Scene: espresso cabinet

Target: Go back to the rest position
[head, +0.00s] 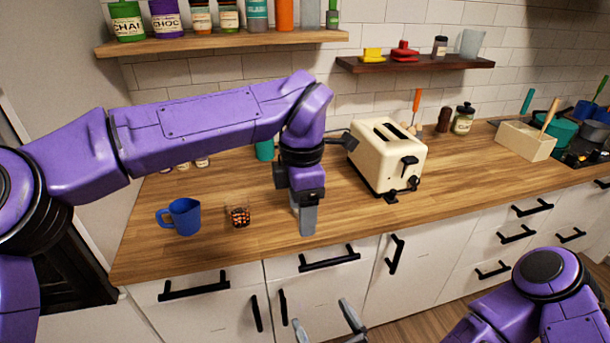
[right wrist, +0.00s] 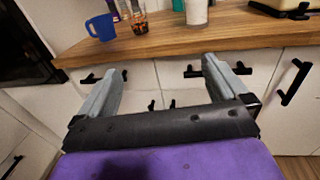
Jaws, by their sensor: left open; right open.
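My left gripper (head: 307,218) points down over the front part of the wooden counter, between a small glass and a cream toaster. It is seen side-on, with one grey finger largely covering the other; it is open and nothing shows in it. My right gripper (head: 327,322) is low in front of the white drawers, below the counter edge. In the right wrist view its two fingers (right wrist: 162,82) are spread wide and empty.
A blue jug (head: 184,217) and the small patterned glass (head: 238,215) stand left on the counter (head: 340,212). The toaster (head: 385,157) stands right of my left gripper. Bar handles (head: 330,258) stick out from the drawers. Shelves (head: 230,40) with jars hang above.

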